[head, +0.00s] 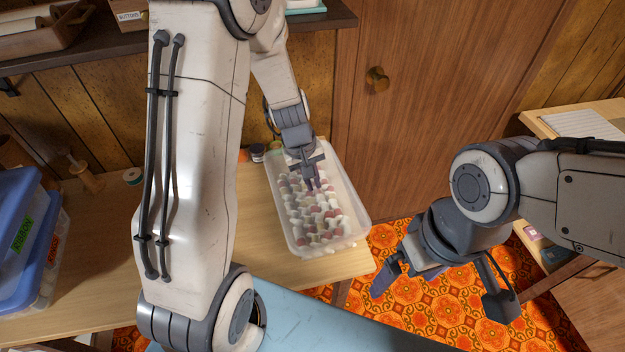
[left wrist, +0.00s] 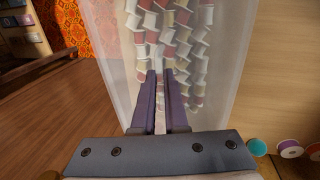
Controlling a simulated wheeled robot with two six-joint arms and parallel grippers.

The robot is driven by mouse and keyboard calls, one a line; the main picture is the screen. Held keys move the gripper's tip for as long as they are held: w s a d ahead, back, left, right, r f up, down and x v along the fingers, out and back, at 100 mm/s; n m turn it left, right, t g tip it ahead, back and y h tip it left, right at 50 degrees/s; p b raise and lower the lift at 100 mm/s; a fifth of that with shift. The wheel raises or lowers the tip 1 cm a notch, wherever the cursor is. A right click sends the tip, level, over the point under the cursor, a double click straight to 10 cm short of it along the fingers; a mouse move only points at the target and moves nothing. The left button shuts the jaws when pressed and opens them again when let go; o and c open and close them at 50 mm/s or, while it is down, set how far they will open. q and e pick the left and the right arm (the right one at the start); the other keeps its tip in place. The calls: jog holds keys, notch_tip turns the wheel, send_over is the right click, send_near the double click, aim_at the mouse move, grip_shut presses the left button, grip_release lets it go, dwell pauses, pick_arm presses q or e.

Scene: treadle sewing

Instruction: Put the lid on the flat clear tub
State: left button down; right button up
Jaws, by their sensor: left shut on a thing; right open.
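The flat clear tub (head: 351,233) stands at the right end of the wooden table and holds several red and white spools. A hazy, see-through sheet, which looks like the lid (left wrist: 226,80), lies over the spools in the left wrist view. My left gripper (head: 310,186) points down over the far half of the tub. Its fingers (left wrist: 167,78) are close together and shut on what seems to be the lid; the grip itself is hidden. Whether the lid is seated on the rim cannot be told. My right gripper (head: 438,292) is open and empty, right of the table over the patterned floor.
Blue-lidded tubs (head: 28,235) stand at the table's left side. A shelf (head: 90,45) is above the table at the back. A wooden door (head: 430,90) stands behind.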

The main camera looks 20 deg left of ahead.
pick_arm(q)
jog(key=c, duration=0.9)
grip_release()
jog(key=shift+o, duration=0.2)
notch_tip(320, 180, up, 10)
jog(key=s+a+p, duration=0.1)
jog(key=shift+s+a+r, duration=0.15)
jog(key=shift+a, duration=0.15)
jog(key=s+d+r+m+g, duration=0.1)
jog(key=s+d+r+m, duration=0.3)
jog(key=s+d+m, duration=1.1)
jog(key=s, duration=0.6)
jog(key=shift+s+r+y, duration=0.15)
jog(key=shift+s+y, duration=0.05)
jog(key=shift+y, duration=0.2)
